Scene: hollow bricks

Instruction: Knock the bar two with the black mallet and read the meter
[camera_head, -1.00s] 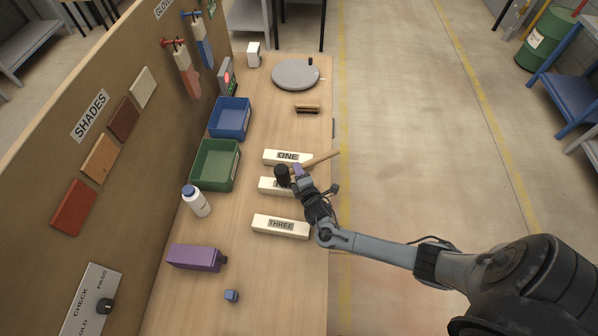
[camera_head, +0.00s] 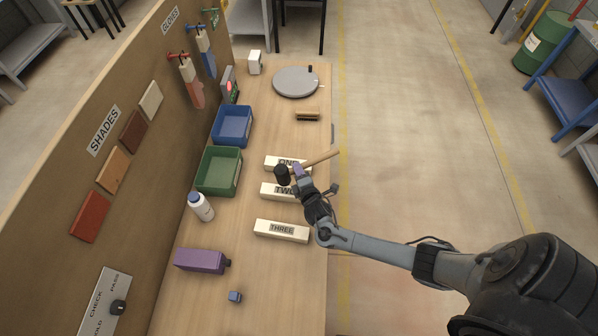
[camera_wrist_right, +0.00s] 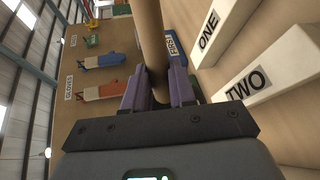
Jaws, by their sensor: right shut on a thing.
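My right gripper (camera_head: 299,171) is shut on the wooden handle (camera_head: 322,157) of the black mallet; the handle also runs between the purple fingers in the right wrist view (camera_wrist_right: 150,35). The black mallet head (camera_head: 282,174) appears over the gap between bar one (camera_head: 272,161) and bar two (camera_head: 269,190), apparently above them. Whether it touches either bar cannot be told. Bar two's label is partly covered by the gripper; it shows in the right wrist view (camera_wrist_right: 284,72). Bar three (camera_head: 282,231) lies nearer. A small grey device with a red light (camera_head: 231,88), possibly the meter, stands by the board; its reading is too small. My left gripper is out of view.
A green bin (camera_head: 207,185), blue bin (camera_head: 220,138) and white bottle (camera_head: 201,207) stand along the board. A purple box (camera_head: 200,260) and small blue block (camera_head: 235,296) lie nearer. A grey disc (camera_head: 295,82) and brush (camera_head: 307,115) are farther back.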

